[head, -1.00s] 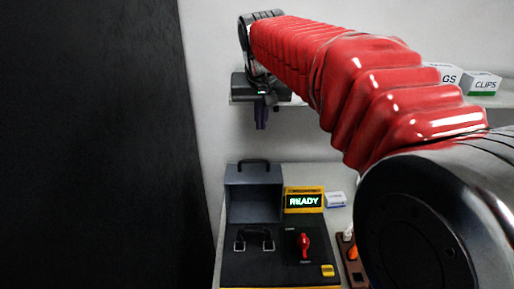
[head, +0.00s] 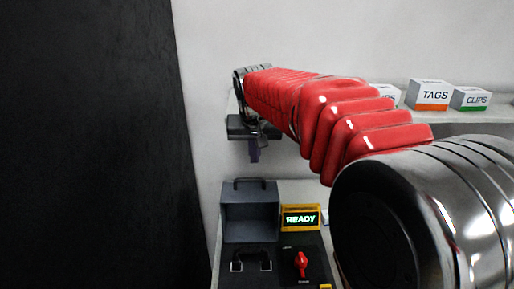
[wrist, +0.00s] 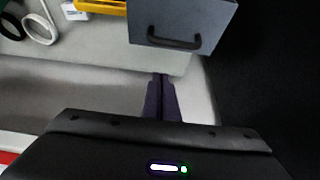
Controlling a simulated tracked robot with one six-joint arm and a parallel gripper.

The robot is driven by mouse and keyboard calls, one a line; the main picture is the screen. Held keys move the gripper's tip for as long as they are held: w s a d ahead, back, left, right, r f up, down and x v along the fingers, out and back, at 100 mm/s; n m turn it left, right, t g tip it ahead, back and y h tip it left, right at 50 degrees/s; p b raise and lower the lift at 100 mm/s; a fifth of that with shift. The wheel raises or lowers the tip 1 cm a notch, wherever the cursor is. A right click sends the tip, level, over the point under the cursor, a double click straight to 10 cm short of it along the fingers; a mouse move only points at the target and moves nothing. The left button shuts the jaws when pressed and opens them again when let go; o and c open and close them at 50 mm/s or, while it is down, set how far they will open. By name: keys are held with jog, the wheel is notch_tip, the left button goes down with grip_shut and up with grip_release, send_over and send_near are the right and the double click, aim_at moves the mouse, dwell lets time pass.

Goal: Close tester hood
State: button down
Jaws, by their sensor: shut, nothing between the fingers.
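The tester hood (head: 250,215) is a grey box with a dark handle on top. It stands raised at the back of the black tester panel (head: 282,262), below my gripper in the head view. In the wrist view the hood (wrist: 185,15) and its handle (wrist: 172,43) show at the top, apart from my fingers. My gripper (head: 254,155) is shut and empty, pointing down above the hood; its dark fingers also show in the wrist view (wrist: 163,82). The yellow display (head: 300,218) beside the hood reads READY.
A red switch (head: 301,262) and a black cable loop with two metal clips (head: 251,262) are on the panel. Boxes marked TAGS (head: 429,95) and CLIPS (head: 471,99) stand on a wall shelf at right. A dark wall (head: 90,145) fills the left.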

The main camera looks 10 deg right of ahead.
aim_at(254, 187)
jog(key=shift+s+a+f, duration=0.15)
jog(key=shift+s+f, duration=0.5)
jog(key=shift+f, duration=0.2)
jog(key=shift+s+a+f, duration=0.15)
jog(key=shift+s+f, duration=0.5)
jog(key=shift+f, duration=0.2)
jog(key=shift+d, duration=0.45)
jog(key=shift+a, duration=0.55)
jog(key=shift+s+r, duration=0.1)
jog(key=shift+s, duration=0.05)
